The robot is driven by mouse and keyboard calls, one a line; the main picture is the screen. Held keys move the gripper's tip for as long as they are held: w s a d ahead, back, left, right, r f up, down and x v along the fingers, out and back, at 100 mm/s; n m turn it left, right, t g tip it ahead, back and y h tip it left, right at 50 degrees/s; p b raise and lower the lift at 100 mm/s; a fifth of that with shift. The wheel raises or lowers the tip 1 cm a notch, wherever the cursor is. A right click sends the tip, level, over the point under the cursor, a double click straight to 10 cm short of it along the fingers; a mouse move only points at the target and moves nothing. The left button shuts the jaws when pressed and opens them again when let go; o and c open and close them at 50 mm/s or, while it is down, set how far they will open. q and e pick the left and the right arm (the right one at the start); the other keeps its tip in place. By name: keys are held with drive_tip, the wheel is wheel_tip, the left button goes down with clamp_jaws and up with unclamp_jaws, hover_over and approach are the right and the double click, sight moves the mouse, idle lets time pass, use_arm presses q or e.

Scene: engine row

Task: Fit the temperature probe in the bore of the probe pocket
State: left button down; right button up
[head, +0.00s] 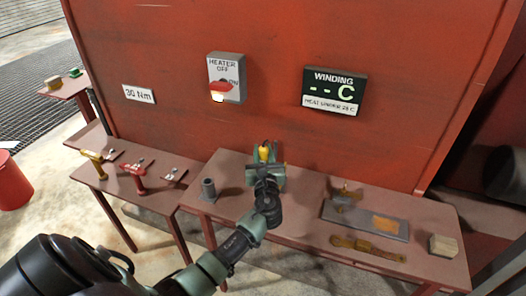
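A small grey upright cylinder on a flange (208,190), which looks like the probe pocket, stands at the left end of the front bench. Its bore is too small to make out. A yellow piece (264,153), perhaps the temperature probe, shows in a grey-green holder (279,176) at the back of the bench. My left gripper (267,175) is over the front of this holder, just below the yellow piece, and hides part of it. I cannot tell whether its fingers are open or shut, or touch the yellow piece. My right gripper is not in view.
To the right on the bench (315,238) are a grey plate (343,214) with a brass-coloured part, a brown strap-like tool (367,247) and a wooden block (443,245). A red wall with a heater switch (226,78) and winding display (334,91) rises behind. A side table (155,197) holds T-handled tools.

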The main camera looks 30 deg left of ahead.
use_arm(q)
drive_tip(key=shift+f+b, duration=0.4)
drive_tip(key=shift+f, duration=0.15)
drive_tip(key=c, duration=1.1)
unclamp_jaws()
drive_tip(key=shift+o, duration=0.2)
drive_tip(key=v, duration=0.7)
drive_tip(key=shift+s+d+b, duration=0.25)
drive_tip(key=shift+s+b, duration=0.05)
drive_tip(key=shift+f, duration=0.1)
